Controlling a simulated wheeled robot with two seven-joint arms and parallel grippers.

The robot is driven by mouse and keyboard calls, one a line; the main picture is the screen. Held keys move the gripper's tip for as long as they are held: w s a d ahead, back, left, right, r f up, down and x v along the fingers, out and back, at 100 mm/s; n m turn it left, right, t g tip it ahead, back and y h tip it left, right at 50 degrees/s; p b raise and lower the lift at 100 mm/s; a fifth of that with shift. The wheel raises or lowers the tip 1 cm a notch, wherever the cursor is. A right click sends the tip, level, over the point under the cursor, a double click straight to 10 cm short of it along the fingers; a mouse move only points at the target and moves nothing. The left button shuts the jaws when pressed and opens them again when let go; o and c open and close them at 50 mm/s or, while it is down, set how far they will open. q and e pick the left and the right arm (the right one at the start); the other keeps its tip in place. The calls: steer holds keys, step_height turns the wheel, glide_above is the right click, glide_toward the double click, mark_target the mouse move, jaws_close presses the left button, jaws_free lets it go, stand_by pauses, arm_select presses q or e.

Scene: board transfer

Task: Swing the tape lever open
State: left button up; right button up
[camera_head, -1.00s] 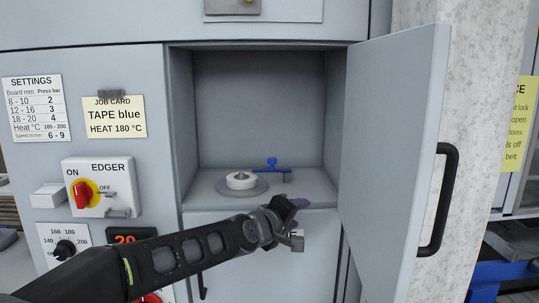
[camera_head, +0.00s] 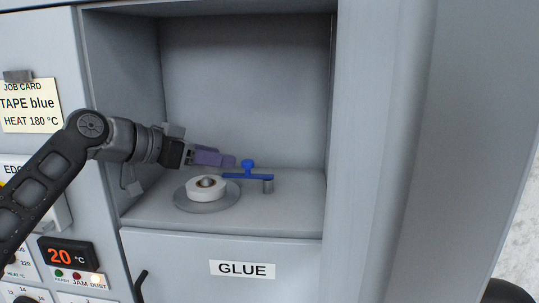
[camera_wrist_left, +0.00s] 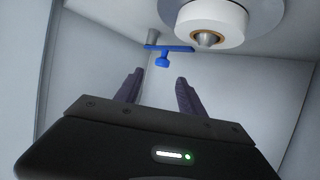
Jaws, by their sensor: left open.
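The blue tape lever (camera_head: 247,176) lies across the back of the compartment floor, with an upright blue knob (camera_head: 248,165) on it and a grey pivot post (camera_head: 268,185) at its right end. A white tape roll (camera_head: 206,188) sits on a grey disc in front and to the left of it. My left gripper (camera_head: 228,160) reaches in from the left, above and behind the roll, with its purple fingers just left of the knob. In the left wrist view the fingers (camera_wrist_left: 157,88) are apart and empty, with the lever (camera_wrist_left: 170,48) beyond their tips. My right gripper is not in view.
The compartment's side wall (camera_head: 118,100) is close to my left arm. The open door (camera_head: 400,150) stands at the right. A GLUE panel (camera_head: 242,269) is below the floor edge. The compartment's upper space is free.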

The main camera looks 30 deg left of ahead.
mark_target(243, 162)
arm_select(q)
steer(key=shift+s+a, duration=0.3)
steer(key=shift+s, duration=0.05)
steer(key=shift+x, duration=3.95)
jaws_close()
